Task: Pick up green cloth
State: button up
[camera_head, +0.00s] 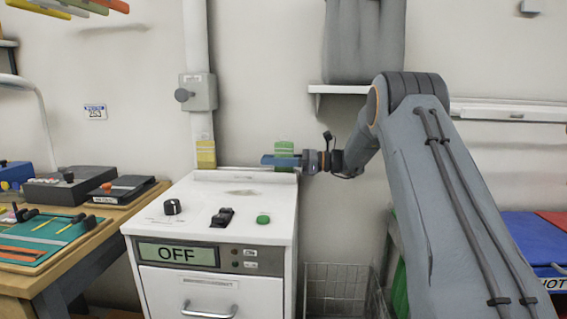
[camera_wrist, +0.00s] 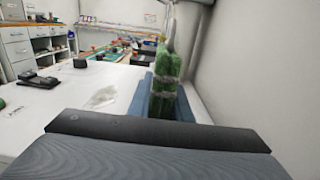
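The green cloth (camera_head: 284,148) is a small upright bundle at the back right corner of the white cabinet top. In the wrist view the green cloth (camera_wrist: 166,72) shows grey bands around it. My gripper (camera_head: 272,160) reaches in from the right, and its blue fingers cross in front of the cloth in the head view. In the wrist view the gripper (camera_wrist: 164,104) has one blue finger on each side of the cloth's lower part. Whether the fingers press on it cannot be told. The cloth's lower end is partly hidden by my gripper.
The white cabinet (camera_head: 190,205) has a knob, a switch, a green button and an OFF display. A wall (camera_head: 260,80) rises close behind. A wooden bench (camera_head: 75,255) with devices is at the left.

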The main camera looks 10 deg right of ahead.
grip_shut()
jog(key=shift+r, duration=0.1)
notch_tip(320, 180, up, 7)
jog(key=s+a, duration=0.2)
jog(key=s, duration=0.6)
jog(key=s+a, duration=0.3)
jog(key=s, duration=0.6)
jog(key=shift+a, duration=0.3)
